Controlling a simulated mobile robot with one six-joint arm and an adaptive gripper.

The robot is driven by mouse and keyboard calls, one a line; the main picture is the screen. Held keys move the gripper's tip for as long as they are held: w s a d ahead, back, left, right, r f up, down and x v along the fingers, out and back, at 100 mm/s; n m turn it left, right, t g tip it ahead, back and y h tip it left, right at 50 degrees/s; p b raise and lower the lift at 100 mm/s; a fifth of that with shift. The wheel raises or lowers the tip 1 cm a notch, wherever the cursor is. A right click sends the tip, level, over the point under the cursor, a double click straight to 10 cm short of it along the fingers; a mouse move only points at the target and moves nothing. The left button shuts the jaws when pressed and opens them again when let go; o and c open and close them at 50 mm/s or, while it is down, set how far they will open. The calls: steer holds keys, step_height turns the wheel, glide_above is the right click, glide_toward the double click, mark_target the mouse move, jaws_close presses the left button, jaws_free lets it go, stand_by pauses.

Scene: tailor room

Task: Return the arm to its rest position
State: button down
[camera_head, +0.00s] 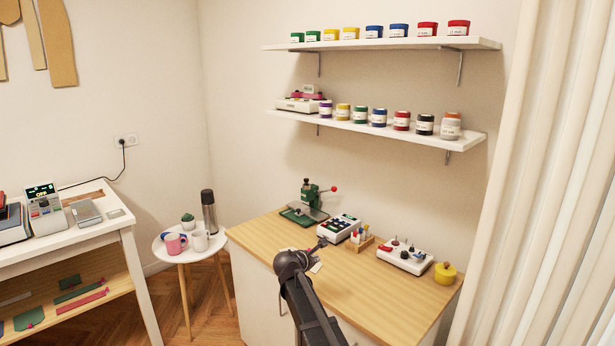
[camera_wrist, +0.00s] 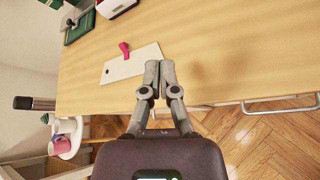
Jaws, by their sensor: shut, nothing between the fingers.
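My gripper (camera_wrist: 159,70) is shut and empty in the wrist view, with its two fingertips together. It is over the front part of the wooden-topped counter (camera_wrist: 205,45). A white card (camera_wrist: 120,69) with a small pink piece (camera_wrist: 124,47) lies on the counter just beyond and left of the fingers, and does not appear to be held. In the head view my arm reaches up from the bottom edge over the counter (camera_head: 375,293), and its dark wrist hides part of the counter top. My gripper (camera_head: 321,243) is small there.
A round side table (camera_head: 173,249) with mugs stands left. Shelves (camera_head: 380,44) hang above; a curtain (camera_head: 545,180) is at right.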

steer(key=s+d+f+m+g+y, duration=0.1)
steer(key=s+d+f+m+g, duration=0.2)
steer(key=s+d+m, duration=0.35)
steer(key=s+d+f+m+g, duration=0.3)
steer(key=s+d+m, duration=0.2)
steer(key=s, duration=0.3)
steer(key=s+d+f+m+g+y, duration=0.25)
steer(key=s+m, duration=0.35)
steer(key=s, duration=0.4)
steer(key=s+d+f+m+g+y, duration=0.1)
steer(key=s+f+m+g+y, duration=0.15)
steer(key=s+m, duration=0.55)
step_height(320, 180, down, 9)
steer(key=s+n+b, duration=0.2)
steer(key=b, duration=0.8)
step_height(320, 180, up, 18)
steer(key=p, duration=1.7)
steer(key=shift+a+f+p, duration=0.15)
steer(key=shift+a+p, duration=0.1)
steer(key=shift+p, duration=0.15)
